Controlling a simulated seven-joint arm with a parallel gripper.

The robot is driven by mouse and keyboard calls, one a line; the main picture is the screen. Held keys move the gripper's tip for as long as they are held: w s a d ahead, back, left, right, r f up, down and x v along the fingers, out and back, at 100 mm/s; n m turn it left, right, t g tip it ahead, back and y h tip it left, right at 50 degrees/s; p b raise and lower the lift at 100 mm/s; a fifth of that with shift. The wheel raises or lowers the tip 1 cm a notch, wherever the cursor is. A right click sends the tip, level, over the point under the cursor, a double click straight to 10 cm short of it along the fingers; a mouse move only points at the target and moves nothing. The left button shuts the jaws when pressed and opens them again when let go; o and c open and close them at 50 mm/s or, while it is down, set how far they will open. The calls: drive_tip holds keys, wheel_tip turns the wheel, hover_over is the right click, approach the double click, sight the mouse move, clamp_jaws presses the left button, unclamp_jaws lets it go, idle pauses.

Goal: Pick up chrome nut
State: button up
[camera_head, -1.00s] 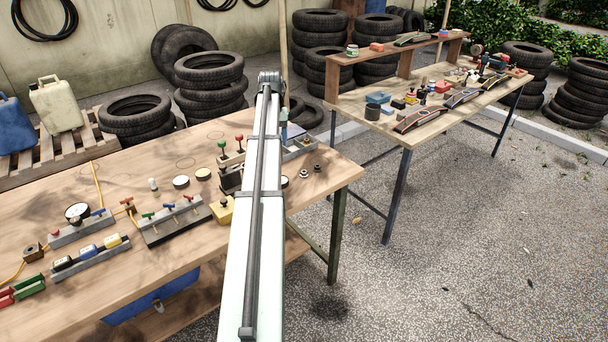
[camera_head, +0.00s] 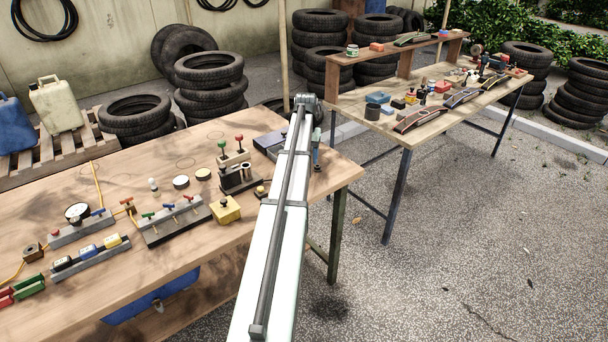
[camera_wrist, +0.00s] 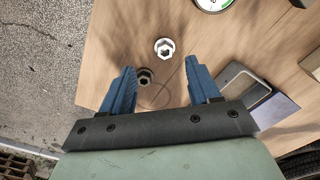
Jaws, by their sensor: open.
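The chrome nut (camera_wrist: 164,47) is bright and stands out on the wooden bench in the wrist view, just beyond my fingertips and roughly centred between them. A darker nut (camera_wrist: 145,77) lies closer, between the fingers near the left one. My gripper (camera_wrist: 161,68) has two blue fingers spread apart with nothing held between them. In the head view my gripper (camera_head: 317,160) is over the right end of the bench, and my arm hides most of it. I cannot make out the chrome nut there.
A flat blue-grey case (camera_wrist: 243,88) lies to the right in the wrist view, with a gauge (camera_wrist: 212,4) at the top. In the head view a yellow block (camera_head: 226,210) and a lever unit (camera_head: 238,176) stand left of my arm. The bench edge is close by.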

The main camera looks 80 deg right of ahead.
drive_tip(key=shift+w+d+f, duration=0.1)
drive_tip(key=shift+w+f, duration=0.05)
drive_tip(key=shift+f, duration=1.35)
drive_tip(key=shift+w+f, duration=0.15)
drive_tip(key=shift+f, duration=1.35)
drive_tip(key=c, duration=1.1)
drive_tip(key=shift+r, duration=0.15)
